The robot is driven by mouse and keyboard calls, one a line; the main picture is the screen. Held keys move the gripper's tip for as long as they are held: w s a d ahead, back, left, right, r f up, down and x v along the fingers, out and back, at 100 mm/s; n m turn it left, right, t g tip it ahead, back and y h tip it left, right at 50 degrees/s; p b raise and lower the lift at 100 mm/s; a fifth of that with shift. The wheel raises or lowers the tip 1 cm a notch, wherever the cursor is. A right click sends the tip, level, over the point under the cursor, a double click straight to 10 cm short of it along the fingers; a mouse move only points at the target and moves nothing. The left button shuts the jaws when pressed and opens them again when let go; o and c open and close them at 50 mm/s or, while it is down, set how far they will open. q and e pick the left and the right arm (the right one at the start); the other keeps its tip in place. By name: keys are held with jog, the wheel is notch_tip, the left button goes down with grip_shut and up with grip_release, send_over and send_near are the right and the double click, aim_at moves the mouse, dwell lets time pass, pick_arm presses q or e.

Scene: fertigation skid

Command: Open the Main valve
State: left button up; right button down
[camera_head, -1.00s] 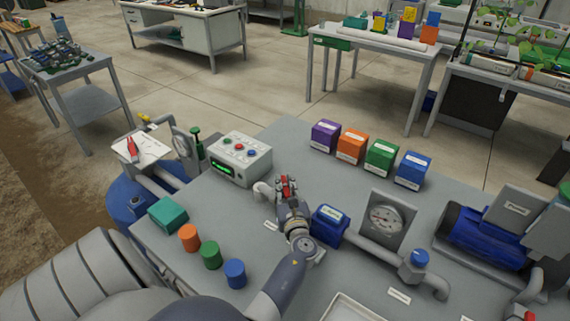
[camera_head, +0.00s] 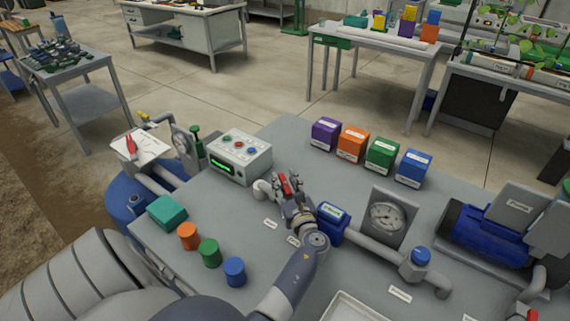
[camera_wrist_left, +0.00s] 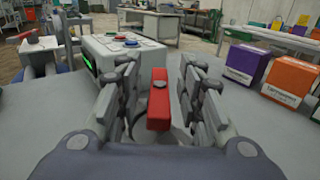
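A red lever handle, likely the Main valve's (camera_head: 283,187), sits on the pale pipe in the middle of the bench; its label is too small to read. In the left wrist view the red handle (camera_wrist_left: 158,100) stands between my fingers, running lengthwise. My left gripper (camera_head: 287,184) is around it. Its fingers (camera_wrist_left: 158,85) are spread, with a visible gap on each side of the handle. The gripper hides part of the handle and its pipe in the head view. My right gripper is not in view.
A control box (camera_head: 240,158) stands to the left behind the gripper. A blue unit (camera_head: 331,224) is close on the right, with a gauge (camera_head: 387,217) beyond. Coloured boxes (camera_head: 351,145) line the back edge; several coloured cylinders (camera_head: 209,252) stand front left.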

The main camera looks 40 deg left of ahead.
aim_at(285, 182)
pick_arm(q)
jog(key=shift+f, duration=0.1)
notch_tip(285, 182, up, 10)
jog(key=shift+r, duration=0.1)
dwell(0.5)
